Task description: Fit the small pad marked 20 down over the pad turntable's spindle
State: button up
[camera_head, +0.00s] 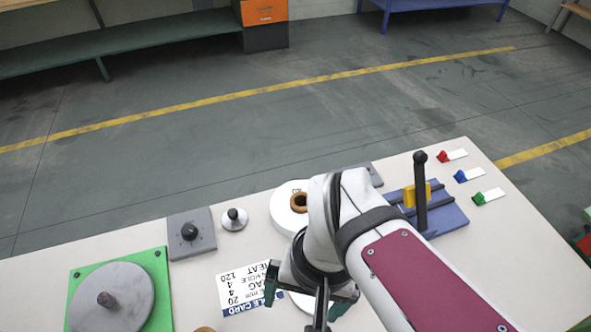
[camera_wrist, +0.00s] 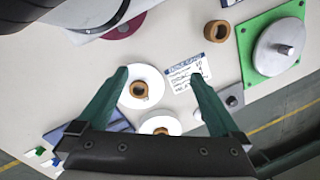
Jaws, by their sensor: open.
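The pad turntable is a green square base (camera_head: 161,315) with a grey disc (camera_head: 128,290) and an upright bare spindle (camera_head: 106,299); in the wrist view its disc (camera_wrist: 268,53) is at the upper right. Two white round pads with brown cores are in view. One pad (camera_wrist: 150,76) lies between my fingers in the wrist view; the other (camera_wrist: 148,123) is below it, and shows in the head view (camera_head: 280,206). I cannot read a 20 on either. My gripper (camera_wrist: 158,75) is open and empty, above the nearer pad; it hides most of it in the head view.
A printed card (camera_head: 243,290) lies between turntable and pads. A loose brown ring (camera_wrist: 217,31) is near the turntable. A grey block with a black knob (camera_head: 190,231) and a blue fixture with a black post (camera_head: 421,195) stand up. Coloured tags lie far right.

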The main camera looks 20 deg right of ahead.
jog(key=w+d+f+m+h, duration=0.1)
jog(key=w+d+f+m, duration=0.3)
jog(key=w+d+m, duration=0.3)
jog(key=shift+h, duration=0.3)
jog(key=f, duration=0.5)
jog(key=w+d+f, duration=0.1)
jog(key=f, duration=0.4)
jog(key=w+f, duration=0.1)
jog(key=f, duration=0.4)
jog(key=shift+w+d+f, duration=0.1)
jog(key=shift+d+f, duration=0.05)
jog(key=shift+f, duration=0.2)
jog(key=c, duration=1.5)
notch_tip(320, 180, up, 10)
jog(key=w, duration=0.2)
jog(key=shift+c, duration=0.2)
jog(key=w+a+r+n, duration=0.1)
jog(key=w+a+n, duration=0.2)
jog(key=w+a, duration=0.45)
jog(key=w+a+r+n, duration=0.1)
jog(key=w+a+n, duration=0.25)
jog(key=a, duration=0.65)
jog(key=s+a+n, duration=0.1)
jog(key=a+n, duration=0.1)
jog(key=a, duration=0.7)
jog(key=s+a+n, duration=0.2)
jog(key=a, duration=0.7)
jog(key=s+a+n, duration=0.2)
jog(key=a, duration=0.8)
jog(key=shift+f, duration=0.1)
